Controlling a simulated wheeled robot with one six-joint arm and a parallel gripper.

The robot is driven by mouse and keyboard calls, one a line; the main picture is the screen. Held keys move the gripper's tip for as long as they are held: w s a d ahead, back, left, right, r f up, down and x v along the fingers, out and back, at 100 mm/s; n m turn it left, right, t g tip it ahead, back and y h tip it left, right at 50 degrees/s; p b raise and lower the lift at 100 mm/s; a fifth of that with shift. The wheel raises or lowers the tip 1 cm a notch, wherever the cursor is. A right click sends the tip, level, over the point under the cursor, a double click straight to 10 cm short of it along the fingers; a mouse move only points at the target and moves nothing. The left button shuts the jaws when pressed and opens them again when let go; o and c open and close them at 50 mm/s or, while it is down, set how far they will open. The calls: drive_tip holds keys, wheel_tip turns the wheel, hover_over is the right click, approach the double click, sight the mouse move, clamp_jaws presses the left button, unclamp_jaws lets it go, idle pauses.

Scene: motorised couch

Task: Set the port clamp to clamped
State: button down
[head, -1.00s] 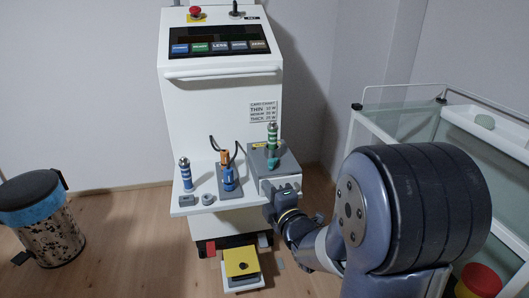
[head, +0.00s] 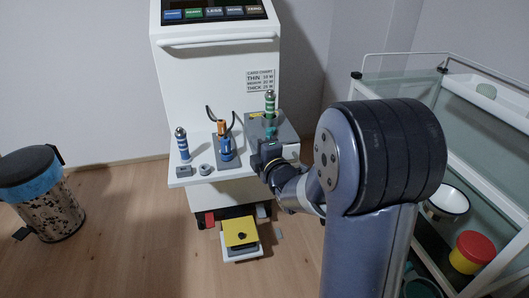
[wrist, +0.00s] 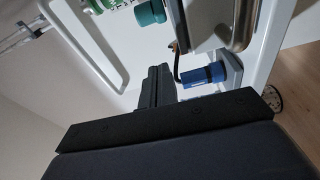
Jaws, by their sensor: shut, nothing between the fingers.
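The white console (head: 215,85) has a shelf carrying striped handpieces and grey holders. I cannot tell for sure which part is the port clamp. A grey box (head: 287,127) at the shelf's right bears a green-striped handpiece (head: 270,103) and a teal knob (head: 271,132). A blue part with an orange top (head: 225,147) stands on a grey plate to the left. My gripper (head: 261,160) is at the shelf's right front edge, by the grey box. In the wrist view its shut, empty fingers (wrist: 158,82) are near a blue cylinder (wrist: 203,75); a teal cylinder (wrist: 150,13) shows above. Contact is unclear.
A blue-striped handpiece (head: 182,143) stands at the shelf's left. A yellow pedal (head: 240,232) is on the floor below. A glass-sided trolley (head: 400,85) stands to the right, with a red-lidded pot (head: 472,250). A bin (head: 45,195) stands far left.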

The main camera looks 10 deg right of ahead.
sight(271, 130)
drive_tip(key=w+d, duration=0.1)
drive_tip(key=w+d+b, duration=0.1)
drive_tip(key=w, duration=0.1)
drive_tip(key=shift+w+d, duration=0.15)
drive_tip(key=shift+w, duration=0.05)
drive_tip(key=shift+s+d, duration=0.1)
drive_tip(key=shift+d, duration=0.35)
drive_tip(key=shift+d, duration=0.1)
